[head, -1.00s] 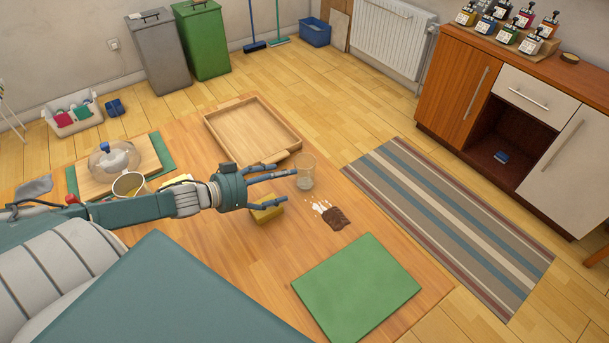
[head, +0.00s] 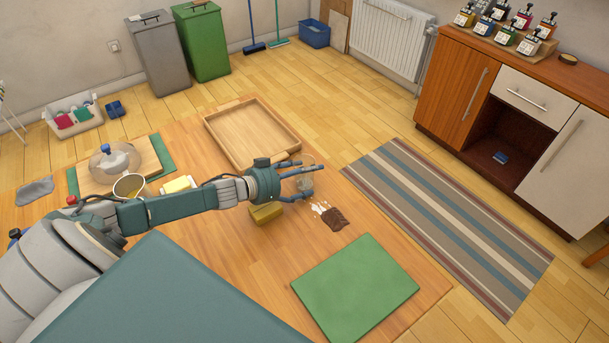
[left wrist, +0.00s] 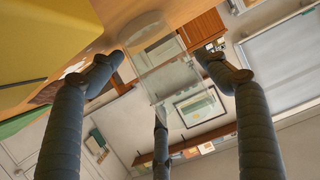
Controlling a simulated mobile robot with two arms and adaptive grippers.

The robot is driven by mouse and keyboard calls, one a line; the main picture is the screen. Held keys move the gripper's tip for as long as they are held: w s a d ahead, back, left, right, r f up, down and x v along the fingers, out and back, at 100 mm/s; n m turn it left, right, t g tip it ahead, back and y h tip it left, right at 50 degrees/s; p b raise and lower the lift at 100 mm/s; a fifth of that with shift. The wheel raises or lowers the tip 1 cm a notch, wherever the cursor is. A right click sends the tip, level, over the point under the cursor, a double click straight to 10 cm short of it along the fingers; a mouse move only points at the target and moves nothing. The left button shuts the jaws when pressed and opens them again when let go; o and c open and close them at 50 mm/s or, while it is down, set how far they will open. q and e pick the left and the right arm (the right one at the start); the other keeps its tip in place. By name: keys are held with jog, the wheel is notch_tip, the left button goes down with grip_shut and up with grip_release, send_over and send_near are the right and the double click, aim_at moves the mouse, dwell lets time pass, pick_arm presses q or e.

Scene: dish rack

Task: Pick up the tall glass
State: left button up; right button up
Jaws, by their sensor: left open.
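The tall glass (head: 307,188) is clear and stands upright on the wooden table, behind and right of a yellow sponge (head: 264,213). My left gripper (head: 304,177) is open with its fingers around the glass, which they partly hide in the head view. In the left wrist view the glass (left wrist: 165,72) lies between the spread fingers (left wrist: 160,62). I cannot tell whether any finger touches it. The sponge also shows large at the upper left of the left wrist view (left wrist: 50,45). My right gripper is not in view.
A wooden tray (head: 214,137) lies behind. A green mat (head: 355,287) covers the front right. A cup (head: 130,187) and a glass-domed board (head: 150,157) stand left. The table's right edge is near.

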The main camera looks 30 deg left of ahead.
pick_arm(q)
jog(key=shift+w+d+f, duration=0.1)
jog(key=shift+w, duration=0.1)
jog(key=c, duration=1.1)
jog(key=shift+c, duration=0.2)
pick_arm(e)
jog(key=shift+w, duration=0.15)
pick_arm(q)
jog(key=shift+r, duration=0.2)
